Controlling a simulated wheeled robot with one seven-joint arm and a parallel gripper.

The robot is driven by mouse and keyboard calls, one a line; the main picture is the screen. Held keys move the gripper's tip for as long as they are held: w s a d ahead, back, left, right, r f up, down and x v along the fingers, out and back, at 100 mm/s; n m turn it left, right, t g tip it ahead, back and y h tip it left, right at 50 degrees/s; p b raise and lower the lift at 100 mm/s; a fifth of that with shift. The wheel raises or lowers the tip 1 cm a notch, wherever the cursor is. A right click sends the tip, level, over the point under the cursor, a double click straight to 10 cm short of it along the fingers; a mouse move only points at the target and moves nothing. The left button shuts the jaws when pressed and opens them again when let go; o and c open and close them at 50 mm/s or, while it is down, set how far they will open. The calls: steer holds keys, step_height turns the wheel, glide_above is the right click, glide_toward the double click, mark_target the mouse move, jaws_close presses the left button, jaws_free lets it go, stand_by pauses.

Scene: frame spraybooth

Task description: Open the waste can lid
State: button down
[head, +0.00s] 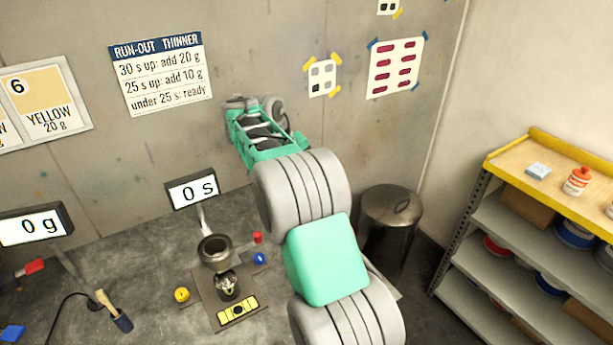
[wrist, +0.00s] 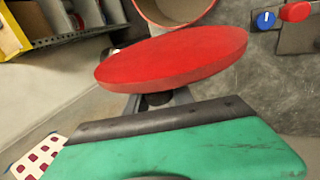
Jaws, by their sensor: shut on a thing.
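In the wrist view a round red lid (wrist: 175,56) fills the middle, seen at a slant. A dark knob (wrist: 158,99) sticks out on the side toward my gripper (wrist: 160,103). My gripper's grey fingers are close around this knob, partly hidden by the green wrist housing. Beyond the lid, at the top edge, is the rim of an open red can (wrist: 143,12) with a brownish inside. The lid looks apart from this rim. In the head view my arm hides the red lid and can, and my fingertips cannot be made out.
A shelf unit (head: 525,200) with cans is at the right wall. The wall is close behind my arm.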

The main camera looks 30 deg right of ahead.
steer(key=shift+a+f, duration=0.1)
steer(key=shift+f, duration=0.3)
steer(key=c, duration=1.5)
jaws_free()
steer(key=shift+c, duration=0.2)
steer(key=o, duration=0.4)
steer(key=shift+r, duration=0.1)
steer(key=shift+o, duration=0.2)
steer(key=shift+r, duration=0.15)
steer(key=p+v, duration=0.3)
steer(key=v, duration=0.4)
steer(key=shift+r, duration=0.3)
steer(key=shift+a, duration=0.1)
